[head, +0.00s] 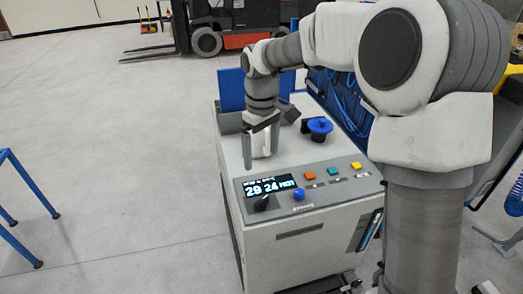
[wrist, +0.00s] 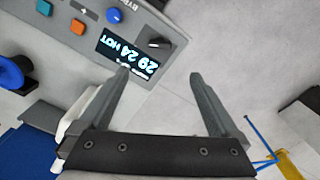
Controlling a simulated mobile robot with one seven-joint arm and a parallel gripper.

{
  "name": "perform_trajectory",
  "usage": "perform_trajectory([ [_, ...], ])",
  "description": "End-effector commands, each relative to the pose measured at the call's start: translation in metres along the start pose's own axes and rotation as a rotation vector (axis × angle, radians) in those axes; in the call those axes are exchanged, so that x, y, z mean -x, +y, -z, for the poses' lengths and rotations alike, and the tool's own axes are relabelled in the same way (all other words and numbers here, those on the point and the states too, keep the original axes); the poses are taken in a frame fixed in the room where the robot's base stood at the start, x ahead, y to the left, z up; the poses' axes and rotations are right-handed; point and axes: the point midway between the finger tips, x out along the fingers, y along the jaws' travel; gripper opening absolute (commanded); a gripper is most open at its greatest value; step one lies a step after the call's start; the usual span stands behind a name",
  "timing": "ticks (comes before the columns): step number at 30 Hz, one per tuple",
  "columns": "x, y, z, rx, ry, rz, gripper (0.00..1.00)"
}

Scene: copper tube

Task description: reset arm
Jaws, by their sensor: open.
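My gripper (head: 261,152) points down above the white machine's top, left of the blue round knob (head: 320,126). In the wrist view my gripper (wrist: 159,75) has its two fingers wide apart with nothing between them. No copper tube shows in either view. The machine's control panel (head: 330,196) has a lit display (head: 270,186), a black knob (head: 262,204), a blue button (head: 299,194) and orange, green and yellow buttons. In the wrist view the display (wrist: 128,54) lies just beyond the left fingertip.
The white machine (head: 290,250) stands on a grey floor. A blue-legged frame (head: 30,190) is at the left. A forklift (head: 210,38) stands at the back. Blue cables (head: 345,105) hang behind the machine at the right. The floor between frame and machine is clear.

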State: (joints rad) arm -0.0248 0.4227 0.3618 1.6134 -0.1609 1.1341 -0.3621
Motion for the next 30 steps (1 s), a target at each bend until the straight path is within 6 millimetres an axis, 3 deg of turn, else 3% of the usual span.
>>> perform_trajectory([
  [7, 0.004, 0.0, -0.004, -0.009, 0.003, -0.008, 0.97],
  [11, 0.021, -0.001, -0.022, -0.053, 0.021, -0.041, 0.97],
  [21, 0.079, -0.012, -0.113, -0.284, 0.125, -0.158, 0.97],
  [30, 0.1, -0.035, -0.195, -0.509, 0.259, -0.209, 0.97],
])
